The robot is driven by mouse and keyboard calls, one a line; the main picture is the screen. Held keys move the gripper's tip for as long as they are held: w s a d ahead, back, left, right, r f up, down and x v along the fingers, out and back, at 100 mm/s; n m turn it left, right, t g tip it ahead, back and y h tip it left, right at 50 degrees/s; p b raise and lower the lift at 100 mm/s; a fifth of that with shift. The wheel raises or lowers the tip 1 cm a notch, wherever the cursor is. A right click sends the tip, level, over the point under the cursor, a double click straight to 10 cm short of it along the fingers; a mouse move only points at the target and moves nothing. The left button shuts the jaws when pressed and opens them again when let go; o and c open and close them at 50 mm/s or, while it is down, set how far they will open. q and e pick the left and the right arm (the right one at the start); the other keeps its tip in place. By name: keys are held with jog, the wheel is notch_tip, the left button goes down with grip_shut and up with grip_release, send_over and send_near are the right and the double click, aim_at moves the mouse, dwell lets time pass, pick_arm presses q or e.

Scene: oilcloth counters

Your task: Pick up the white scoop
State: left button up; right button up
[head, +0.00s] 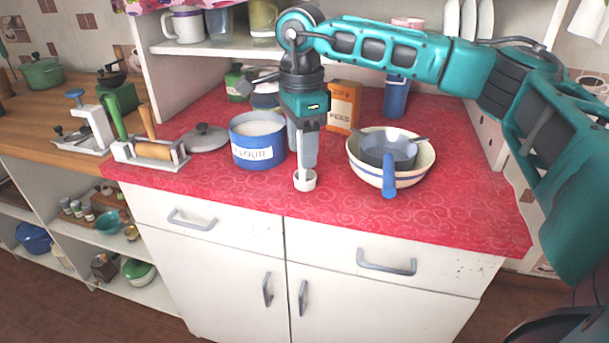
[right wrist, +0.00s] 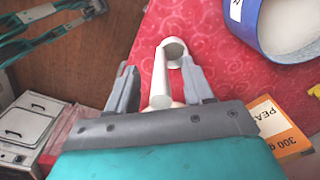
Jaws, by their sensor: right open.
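The white scoop (head: 305,181) is at the front middle of the red counter, its small round cup low and its handle rising toward my right gripper. In the right wrist view the scoop's cup (right wrist: 174,49) lies beyond the fingertips. Its handle runs back between the two fingers of the open right gripper (right wrist: 158,85), with gaps beside it. The fingers partly hide the handle in the head view. I cannot tell whether the scoop stands or lies. My left gripper is not in view.
A blue flour canister (head: 250,155) stands just left of the gripper, with a grey lid (head: 206,139) beside it. An orange box (head: 343,105) stands behind. The counter's front strip is clear.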

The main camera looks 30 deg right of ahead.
notch_tip(320, 180, down, 2)
jog(key=shift+f, duration=0.1)
grip_shut()
dwell(0.5)
